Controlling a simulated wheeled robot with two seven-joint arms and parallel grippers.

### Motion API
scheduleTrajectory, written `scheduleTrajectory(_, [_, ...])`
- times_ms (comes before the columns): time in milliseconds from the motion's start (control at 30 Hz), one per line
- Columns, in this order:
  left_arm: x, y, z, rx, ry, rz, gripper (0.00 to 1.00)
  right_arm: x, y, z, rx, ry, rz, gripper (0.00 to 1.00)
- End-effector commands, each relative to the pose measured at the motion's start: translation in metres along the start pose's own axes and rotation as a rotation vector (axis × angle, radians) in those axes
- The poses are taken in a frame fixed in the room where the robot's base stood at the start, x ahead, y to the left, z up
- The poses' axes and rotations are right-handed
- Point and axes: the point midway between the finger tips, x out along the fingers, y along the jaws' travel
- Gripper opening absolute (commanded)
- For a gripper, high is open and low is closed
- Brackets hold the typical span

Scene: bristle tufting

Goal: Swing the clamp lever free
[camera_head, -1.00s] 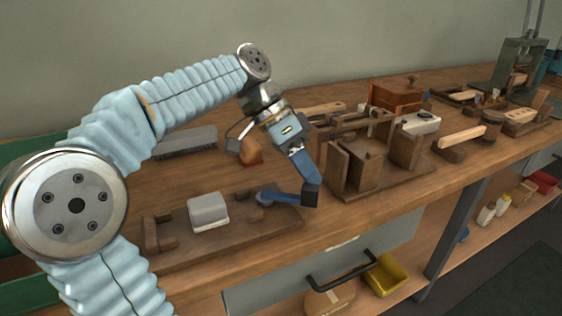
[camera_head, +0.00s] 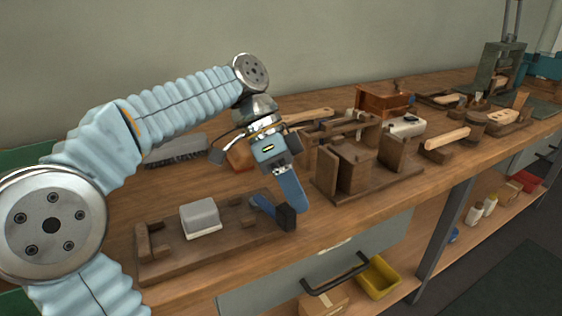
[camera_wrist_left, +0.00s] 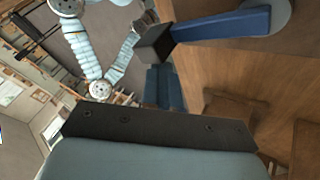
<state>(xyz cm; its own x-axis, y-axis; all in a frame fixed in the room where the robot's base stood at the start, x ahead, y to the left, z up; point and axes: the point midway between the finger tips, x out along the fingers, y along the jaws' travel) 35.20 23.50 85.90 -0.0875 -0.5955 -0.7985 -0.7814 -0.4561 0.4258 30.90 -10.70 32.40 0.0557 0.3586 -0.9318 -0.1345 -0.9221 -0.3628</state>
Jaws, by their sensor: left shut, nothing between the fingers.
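The clamp lever (camera_head: 264,206) is a blue bar with a dark block-shaped end (camera_head: 286,218). It sits at the right end of a wooden base (camera_head: 172,262) and points toward the table's front edge. A pale grey block (camera_head: 200,214) sits mid-base. My left gripper (camera_head: 302,208) is shut and empty, its blue fingers pointing down just right of the lever's dark end; they look very close, but contact is unclear. In the left wrist view the lever (camera_wrist_left: 225,24) runs across the top right, its dark end just above the blue fingers (camera_wrist_left: 162,88). My right gripper is out of view.
A wooden fixture with upright blocks (camera_head: 355,172) stands close to the right of my left gripper. A grey brush (camera_head: 178,150) and an orange-brown object (camera_head: 240,156) lie behind. A drawer handle (camera_head: 335,275) and yellow bin (camera_head: 378,277) are below the front edge.

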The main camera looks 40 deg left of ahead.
Motion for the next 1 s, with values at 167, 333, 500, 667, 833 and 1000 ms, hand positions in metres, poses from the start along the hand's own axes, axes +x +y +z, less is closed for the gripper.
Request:
scheduleTrajectory(167, [0.000,0.003,0.002,0.035,-0.018,0.018,0.00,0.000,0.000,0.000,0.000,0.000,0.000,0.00])
scheduleTrajectory(333, [0.000,0.004,0.003,0.048,-0.026,0.026,0.00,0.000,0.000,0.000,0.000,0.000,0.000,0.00])
scheduleTrajectory(500, [0.000,0.004,0.003,0.051,-0.027,0.027,0.00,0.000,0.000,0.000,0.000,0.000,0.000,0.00])
scheduleTrajectory(667, [0.000,0.004,0.003,0.051,-0.027,0.027,0.00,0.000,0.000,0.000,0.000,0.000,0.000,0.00])
scheduleTrajectory(833, [0.000,0.004,0.003,0.051,-0.027,0.027,0.00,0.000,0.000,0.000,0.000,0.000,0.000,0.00])
scheduleTrajectory(1000, [0.003,0.001,-0.007,0.051,-0.028,0.027,0.00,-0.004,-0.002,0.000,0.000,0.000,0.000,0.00])
